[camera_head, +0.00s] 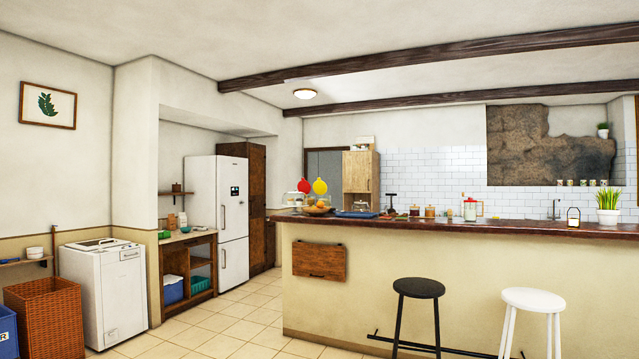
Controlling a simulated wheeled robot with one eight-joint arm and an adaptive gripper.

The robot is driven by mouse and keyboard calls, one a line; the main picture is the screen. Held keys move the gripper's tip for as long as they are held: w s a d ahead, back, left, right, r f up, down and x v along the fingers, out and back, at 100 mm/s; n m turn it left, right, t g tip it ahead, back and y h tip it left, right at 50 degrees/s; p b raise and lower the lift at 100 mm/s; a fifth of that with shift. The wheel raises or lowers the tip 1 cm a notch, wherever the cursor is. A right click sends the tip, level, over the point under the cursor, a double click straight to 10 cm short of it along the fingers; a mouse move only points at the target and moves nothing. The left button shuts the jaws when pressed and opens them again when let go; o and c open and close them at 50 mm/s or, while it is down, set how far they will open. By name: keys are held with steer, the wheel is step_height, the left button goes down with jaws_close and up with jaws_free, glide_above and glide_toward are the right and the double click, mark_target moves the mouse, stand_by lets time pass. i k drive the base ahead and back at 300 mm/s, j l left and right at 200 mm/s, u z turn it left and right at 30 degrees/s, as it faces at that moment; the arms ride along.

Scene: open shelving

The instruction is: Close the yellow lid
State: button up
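A yellow rounded shape (320,186) stands upright above the left end of the counter (450,227); it may be the yellow lid, raised. A similar red shape (304,185) stands just left of it. What either is attached to is too small to tell. My gripper is not in view.
A fruit bowl (318,211), glass covers and jars sit on the counter. A black stool (418,290) and a white stool (532,301) stand in front. A white fridge (218,210), an open shelf unit (189,270), a washer (103,290) and a wicker basket (48,318) line the left. Tiled floor between is clear.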

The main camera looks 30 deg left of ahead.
mark_target(321, 188)
steer(key=i+j+u, duration=0.6)
steer(key=i+u, duration=0.2)
steer(key=i+j+u, duration=0.1)
steer(key=i+u, duration=0.7)
steer(key=i, duration=1)
steer(key=i+j, duration=0.15)
steer(key=i, duration=0.85)
